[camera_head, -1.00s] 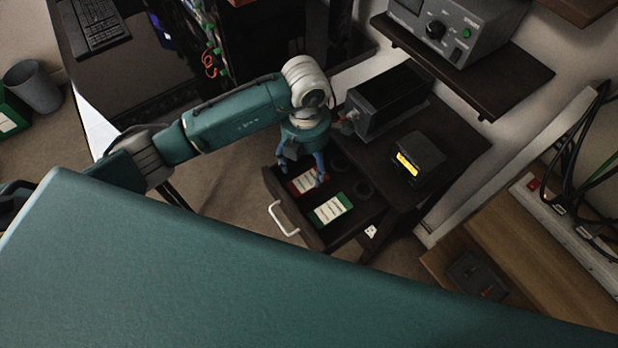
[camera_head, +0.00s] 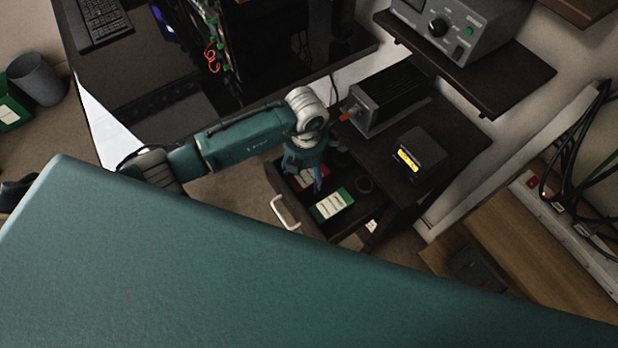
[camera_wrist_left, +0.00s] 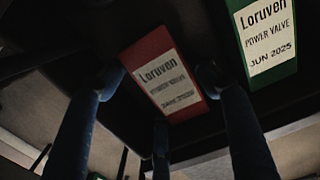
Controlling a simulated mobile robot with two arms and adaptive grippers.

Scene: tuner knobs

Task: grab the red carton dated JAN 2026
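The red carton (camera_head: 312,180) lies in the open drawer, partly hidden by my left gripper (camera_head: 304,176) in the head view. In the left wrist view the red carton (camera_wrist_left: 165,75) shows a white label reading "Loruven"; its date line is too blurred to read surely. My left gripper (camera_wrist_left: 160,80) points down into the drawer with its fingers spread, one on each side of the red carton and a third below it in the picture. It looks open, not clamped. A green carton (camera_head: 332,205) lies beside it; its label in the wrist view (camera_wrist_left: 266,40) reads JUN 2025. My right gripper is not in view.
The drawer handle (camera_head: 285,212) is at the drawer's front. A black box (camera_head: 390,100) and a device with a yellow display (camera_head: 418,155) stand on the cabinet top beside the drawer.

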